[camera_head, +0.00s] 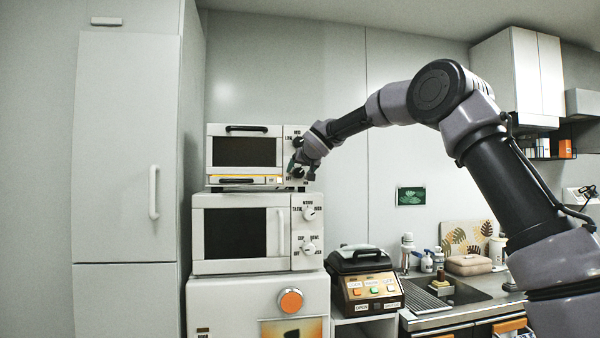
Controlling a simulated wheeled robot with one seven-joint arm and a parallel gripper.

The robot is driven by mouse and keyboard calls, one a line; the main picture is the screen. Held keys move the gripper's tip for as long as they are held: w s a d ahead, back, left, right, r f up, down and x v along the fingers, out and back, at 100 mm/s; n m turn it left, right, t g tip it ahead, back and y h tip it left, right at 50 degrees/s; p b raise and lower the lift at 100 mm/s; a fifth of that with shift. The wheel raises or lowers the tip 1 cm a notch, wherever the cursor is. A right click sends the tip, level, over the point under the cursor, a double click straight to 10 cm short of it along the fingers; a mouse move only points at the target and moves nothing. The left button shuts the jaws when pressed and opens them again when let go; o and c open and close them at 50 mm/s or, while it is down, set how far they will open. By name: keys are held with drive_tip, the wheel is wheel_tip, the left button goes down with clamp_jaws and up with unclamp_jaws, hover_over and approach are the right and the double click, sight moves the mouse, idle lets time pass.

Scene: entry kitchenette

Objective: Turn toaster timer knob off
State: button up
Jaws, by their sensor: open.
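The toaster oven (247,151) is the small white appliance with a dark window, standing on top of a larger white microwave (242,232). Its control panel is on its right side, with a dark upper knob (298,141) partly showing. A dark lower knob (297,173) lies right at my gripper (299,166). I cannot tell which of these is the timer knob. My gripper is open in front of the lower part of the panel and hides part of it. Whether its fingers touch the lower knob is too small to tell.
The microwave stands on a white cabinet with an orange knob (291,301). A tall white fridge (124,150) is on the left. A black-lidded appliance (362,280) and a sink counter (455,297) are on the right.

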clamp_jaws()
